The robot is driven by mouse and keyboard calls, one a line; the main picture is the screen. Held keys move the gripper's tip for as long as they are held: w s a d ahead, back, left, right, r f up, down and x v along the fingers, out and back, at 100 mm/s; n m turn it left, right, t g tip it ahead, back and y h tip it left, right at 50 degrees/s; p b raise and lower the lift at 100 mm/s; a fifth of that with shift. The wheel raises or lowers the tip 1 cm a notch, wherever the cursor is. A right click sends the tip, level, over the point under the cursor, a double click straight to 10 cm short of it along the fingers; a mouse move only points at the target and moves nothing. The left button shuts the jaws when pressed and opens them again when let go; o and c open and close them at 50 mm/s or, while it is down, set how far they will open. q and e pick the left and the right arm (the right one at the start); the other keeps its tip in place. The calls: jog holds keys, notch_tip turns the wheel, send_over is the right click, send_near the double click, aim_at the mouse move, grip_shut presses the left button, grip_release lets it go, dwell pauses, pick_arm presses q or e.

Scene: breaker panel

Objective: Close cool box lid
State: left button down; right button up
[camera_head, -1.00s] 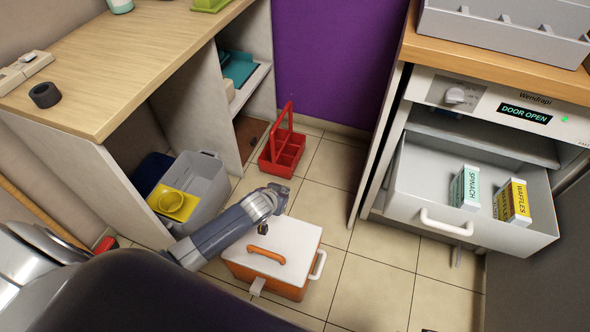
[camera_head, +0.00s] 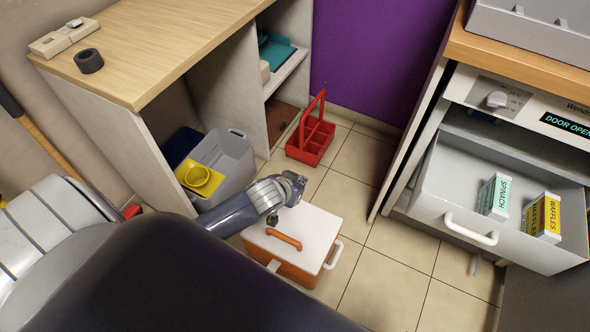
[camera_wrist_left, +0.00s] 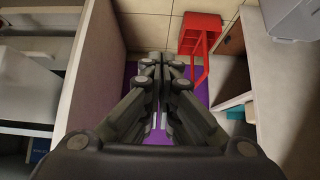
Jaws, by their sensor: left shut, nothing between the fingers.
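The cool box (camera_head: 297,272) is orange with a white lid (camera_head: 318,228) and stands on the tiled floor. Its lid lies flat on top, with no gap that I can see. An orange handle (camera_head: 284,240) is on the lid and a white handle is at the right side. My left gripper (camera_head: 295,183) is above the lid's far left edge, and part of the wrist hides that corner. Whether it touches the lid I cannot tell. In the left wrist view, its fingers (camera_wrist_left: 161,85) are together and empty, pointing towards the purple wall. My right gripper is not in view.
A red caddy (camera_head: 312,140) stands on the floor beyond the cool box. A grey bin (camera_head: 232,160) with a yellow item is under the counter at the left. An open drawer (camera_head: 455,205) with two cartons juts out at the right. Floor between is clear.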

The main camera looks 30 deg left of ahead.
pick_arm(q)
jog(key=shift+v, duration=1.85)
jog(key=s+d+f+m+g+p, duration=0.1)
jog(key=s+d+f+g+p, duration=0.15)
jog(key=s+f, duration=0.45)
jog(key=s+d+f+m+g+p, duration=0.15)
jog(key=s+f+p, duration=0.25)
jog(key=s, duration=0.5)
jog(key=s+d+f+g+p, duration=0.1)
jog(key=s+f+g+p, duration=0.25)
jog(key=s+f, duration=0.35)
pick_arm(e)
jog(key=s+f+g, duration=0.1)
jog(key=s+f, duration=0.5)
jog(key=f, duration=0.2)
pick_arm(q)
jog(key=s+a+f+p, duration=0.1)
jog(key=s+a+p, duration=0.1)
jog(key=s+p, duration=0.7)
jog(key=s, duration=0.6)
jog(key=shift+a+f, duration=0.25)
jog(key=shift+a, duration=0.15)
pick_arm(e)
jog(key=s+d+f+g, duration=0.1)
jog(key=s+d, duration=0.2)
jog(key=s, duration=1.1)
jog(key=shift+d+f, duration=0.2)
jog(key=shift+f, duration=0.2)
